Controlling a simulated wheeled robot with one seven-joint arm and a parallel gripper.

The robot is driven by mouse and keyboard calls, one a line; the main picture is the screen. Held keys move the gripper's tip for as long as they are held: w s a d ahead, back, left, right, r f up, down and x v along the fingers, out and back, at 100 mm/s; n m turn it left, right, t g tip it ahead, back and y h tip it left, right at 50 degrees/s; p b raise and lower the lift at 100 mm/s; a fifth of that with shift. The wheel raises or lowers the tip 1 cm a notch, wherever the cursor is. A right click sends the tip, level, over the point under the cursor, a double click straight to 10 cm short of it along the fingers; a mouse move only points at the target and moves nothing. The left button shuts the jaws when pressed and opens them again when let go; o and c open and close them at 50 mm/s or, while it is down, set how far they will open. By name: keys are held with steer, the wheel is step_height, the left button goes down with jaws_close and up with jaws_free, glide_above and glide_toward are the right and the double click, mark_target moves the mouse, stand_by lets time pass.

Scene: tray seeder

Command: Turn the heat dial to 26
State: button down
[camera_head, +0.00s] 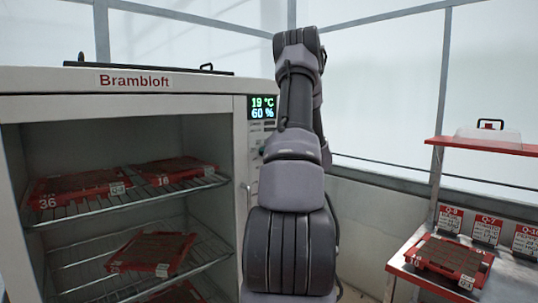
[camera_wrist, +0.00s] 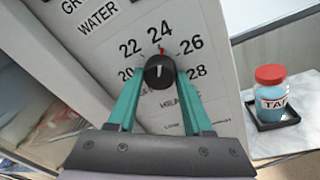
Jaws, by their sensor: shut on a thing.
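The heat dial (camera_wrist: 159,73) is a small black round knob on a white panel, with 20, 22, 24, 26 and 28 printed around it. A red mark at its upper edge lies just under 24, left of 26. My gripper (camera_wrist: 160,78) has its two teal fingers on either side of the knob and is shut on it. In the head view my arm hides the dial and the gripper. The cabinet display (camera_head: 263,107) reads 19 °C and 60 %.
The Brambloft cabinet (camera_head: 190,84) stands open at left, with red trays on wire racks. A bench (camera_head: 405,270) with a red tray and label cards stands at right. A blue jar with a red lid (camera_wrist: 273,95) sits on a black tray right of the panel.

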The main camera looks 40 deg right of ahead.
steer(key=shift+f+m+t, duration=0.15)
steer(key=shift+m+t, duration=0.35)
steer(key=shift+m, duration=3.5)
steer(key=shift+c, duration=1.6)
jaws_free()
steer(key=v, duration=1)
steer(key=shift+s, duration=0.4)
